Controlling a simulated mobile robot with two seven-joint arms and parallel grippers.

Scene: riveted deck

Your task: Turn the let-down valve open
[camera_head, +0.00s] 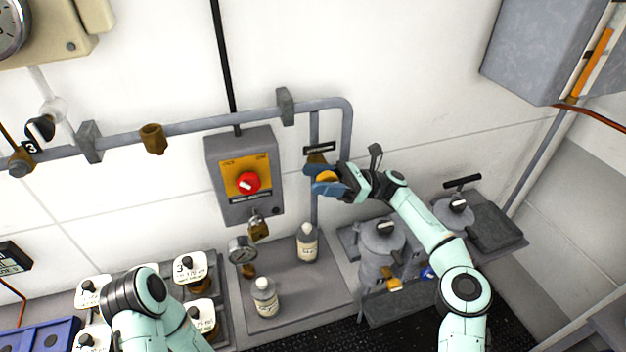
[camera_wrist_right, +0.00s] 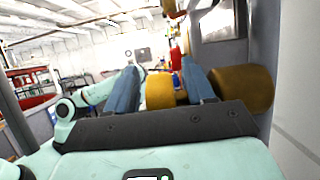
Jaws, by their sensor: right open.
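The let-down valve appears to be the brass valve (camera_head: 316,159) on the vertical grey pipe, under a small black label too small to read. Its yellow-brown handle (camera_head: 327,177) is partly hidden by my right gripper (camera_head: 318,180). The right gripper's blue fingers are open, one on each side of the handle. In the right wrist view, a yellow-brown rounded part (camera_wrist_right: 160,91) shows between the open fingers of the right gripper (camera_wrist_right: 162,85). A larger brass part (camera_wrist_right: 243,89) lies right of them. Contact is unclear. My left arm shows at lower left, its gripper out of view.
A grey box with a red knob (camera_head: 248,183) hangs on the wall left of the valve. Two bottles (camera_head: 307,243) (camera_head: 265,297) stand on a grey shelf below. Grey canisters (camera_head: 381,243) stand under my right arm. A grey cabinet (camera_head: 535,50) is at upper right.

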